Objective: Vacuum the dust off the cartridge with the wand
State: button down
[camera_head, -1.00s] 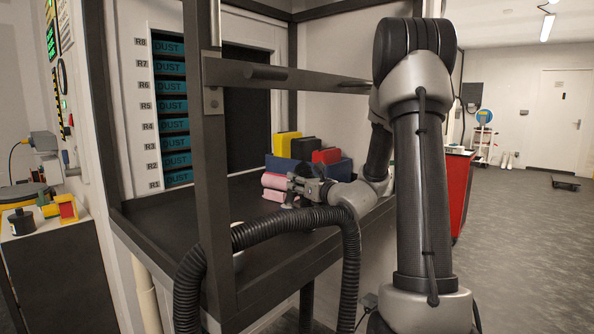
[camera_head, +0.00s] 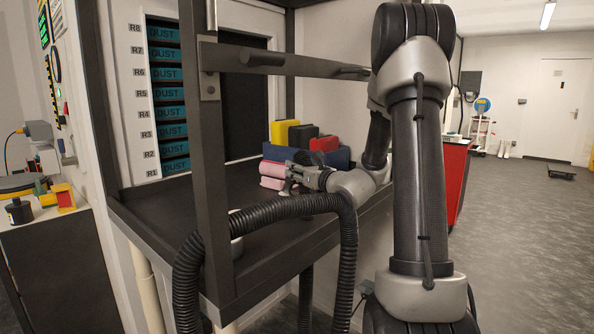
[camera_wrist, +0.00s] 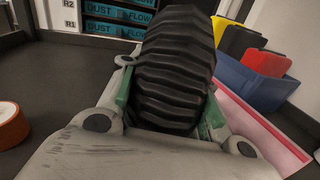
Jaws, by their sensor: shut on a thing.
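My gripper (camera_head: 287,183) is low over the dark bench, at the left end of my arm, beside the pink blocks. In the wrist view its green-edged fingers (camera_wrist: 170,112) are shut on a thick black ribbed piece (camera_wrist: 175,65). The ribs look like hose, but I cannot tell whether this piece is the wand or the cartridge. A black corrugated hose (camera_head: 285,207) arches across the bench front, nearer the camera than my gripper. No dust can be made out on the held piece. The gripper's fingertips are small and unclear in the head view.
Pink blocks (camera_head: 273,183) lie by a blue bin (camera_head: 340,157) with yellow, black and red items. A dark post (camera_head: 208,160) and crossbar (camera_head: 300,61) stand in front. Rack slots marked DUST (camera_head: 167,93) are behind. An orange roll (camera_wrist: 10,125) lies at the wrist view's left.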

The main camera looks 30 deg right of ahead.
jog(key=shift+r, duration=4.8)
